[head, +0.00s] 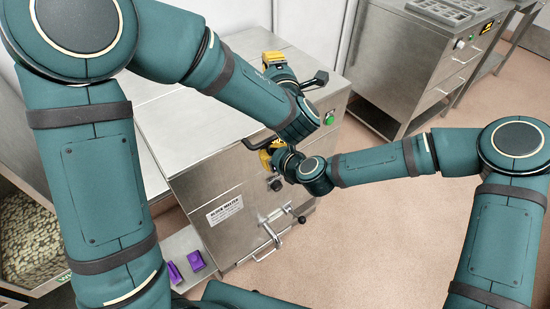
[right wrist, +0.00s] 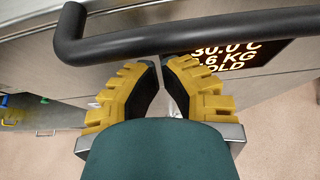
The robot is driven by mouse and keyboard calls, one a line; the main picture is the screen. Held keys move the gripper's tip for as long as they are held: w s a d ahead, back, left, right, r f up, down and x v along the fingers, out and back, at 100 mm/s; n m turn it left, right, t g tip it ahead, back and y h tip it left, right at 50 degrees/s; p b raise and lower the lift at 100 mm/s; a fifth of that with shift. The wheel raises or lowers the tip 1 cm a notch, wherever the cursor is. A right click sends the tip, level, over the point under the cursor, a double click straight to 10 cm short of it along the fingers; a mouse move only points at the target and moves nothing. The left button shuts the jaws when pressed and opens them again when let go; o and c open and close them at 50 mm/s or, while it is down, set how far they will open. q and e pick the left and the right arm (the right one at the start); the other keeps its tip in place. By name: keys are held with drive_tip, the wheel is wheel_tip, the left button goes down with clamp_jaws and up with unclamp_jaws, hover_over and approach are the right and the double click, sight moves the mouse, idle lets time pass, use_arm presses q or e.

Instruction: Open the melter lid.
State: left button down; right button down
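The melter is a steel cabinet (head: 195,200) with a block melter label on its front. Its steel lid (head: 190,132) looks closed and flat. A black bar handle (head: 251,143) at its front edge is partly hidden by my arms; a black bar (right wrist: 200,31) also crosses the right wrist view. My right gripper (head: 268,156) is at the handle. In the wrist view its yellow fingertips (right wrist: 160,62) nearly meet just below the bar, with nothing visible between them; contact cannot be told. My left gripper (head: 271,58) is over the top's far side; its fingers are mostly hidden.
A drain valve with a handle (head: 272,230) sticks out from the front. Purple blocks (head: 185,267) lie on a low shelf at left. A second steel cabinet (head: 400,55) stands behind; floor at right is clear.

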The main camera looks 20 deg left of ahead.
drive_tip(key=shift+s+d+r, duration=0.15)
drive_tip(key=shift+r, duration=0.5)
drive_tip(key=shift+s+d+r, duration=0.1)
drive_tip(key=shift+r, duration=0.5)
wheel_tip(320, 180, up, 2)
drive_tip(key=shift+r, duration=0.15)
use_arm(q)
drive_tip(key=c, duration=1.7)
unclamp_jaws()
drive_tip(key=o, duration=0.8)
drive_tip(key=shift+c, duration=0.2)
drive_tip(key=shift+s, duration=0.1)
